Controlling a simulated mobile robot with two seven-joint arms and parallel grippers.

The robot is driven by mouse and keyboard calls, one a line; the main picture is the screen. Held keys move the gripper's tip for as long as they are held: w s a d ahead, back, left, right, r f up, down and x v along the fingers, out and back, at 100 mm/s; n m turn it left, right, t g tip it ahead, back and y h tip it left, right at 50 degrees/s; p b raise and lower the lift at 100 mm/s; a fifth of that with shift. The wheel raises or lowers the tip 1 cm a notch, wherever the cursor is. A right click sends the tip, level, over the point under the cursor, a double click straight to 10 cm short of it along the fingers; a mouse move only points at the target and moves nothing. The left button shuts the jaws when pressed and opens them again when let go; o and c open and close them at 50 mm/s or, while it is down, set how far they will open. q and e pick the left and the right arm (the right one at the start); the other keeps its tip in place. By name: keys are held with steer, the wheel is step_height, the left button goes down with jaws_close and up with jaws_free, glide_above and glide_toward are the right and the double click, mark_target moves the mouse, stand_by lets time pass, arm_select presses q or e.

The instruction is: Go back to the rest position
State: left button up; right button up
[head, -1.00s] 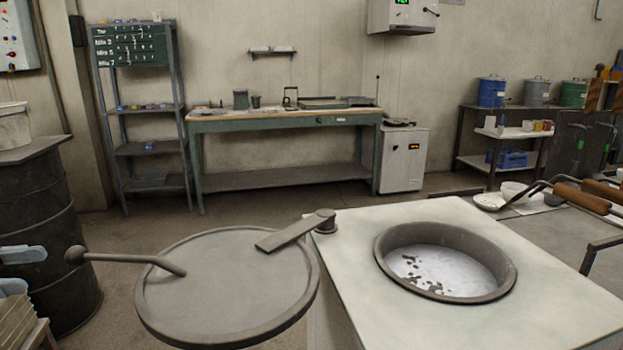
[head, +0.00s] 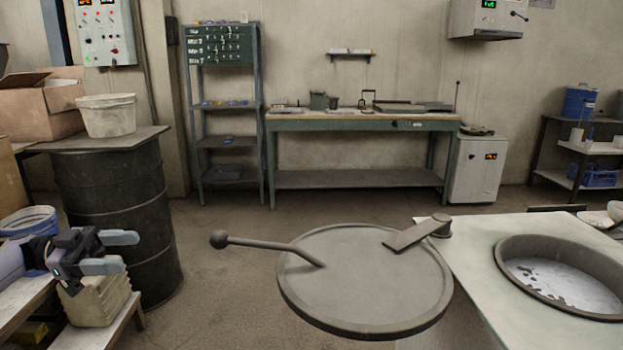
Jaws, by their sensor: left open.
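My left gripper (head: 128,251) is at the lower left of the head view, with its two pale fingers apart and nothing between them. It appears in front of the dark barrel and above a beige jug (head: 96,300); I cannot tell whether it touches the jug. The furnace pot (head: 562,277) at the right is open and holds bright molten metal with dark flecks. Its round lid (head: 365,280) is swung out to the left on its pivot arm. My right gripper is not in view.
A dark barrel (head: 118,215) carries a board with a white bucket (head: 107,117); a cardboard box (head: 40,105) is beside it. A low shelf (head: 25,295) is at the lower left. A workbench (head: 365,122) and a shelf rack (head: 222,110) line the back wall. The floor between is clear.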

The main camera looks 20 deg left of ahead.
arm_select(q)
steer(key=w+d+f+n+t+y+p, duration=0.2)
steer(key=d+f+n+t+p, duration=0.15)
steer(key=d+f, duration=0.65)
steer(key=w+d+f+n+t+y+p, duration=0.2)
steer(key=d+f+t, duration=0.25)
steer(key=d, duration=1.05)
steer(key=s+d+f+n+g+y+p, duration=0.1)
steer(key=s+d+f+n+y, duration=0.1)
steer(key=s, duration=0.4)
steer(key=s+d+f+n+g+y+p, duration=0.2)
steer(key=s+d+f+n+y, duration=0.1)
steer(key=s+y, duration=0.2)
steer(key=s+d+f+n+g+y+p, duration=0.1)
steer(key=s+d+f+n+g+y, duration=0.1)
steer(key=s, duration=0.5)
steer(key=shift+s+d+f+n+y+p, duration=0.3)
steer(key=shift+f+n+y, duration=0.05)
steer(key=shift+y, duration=0.35)
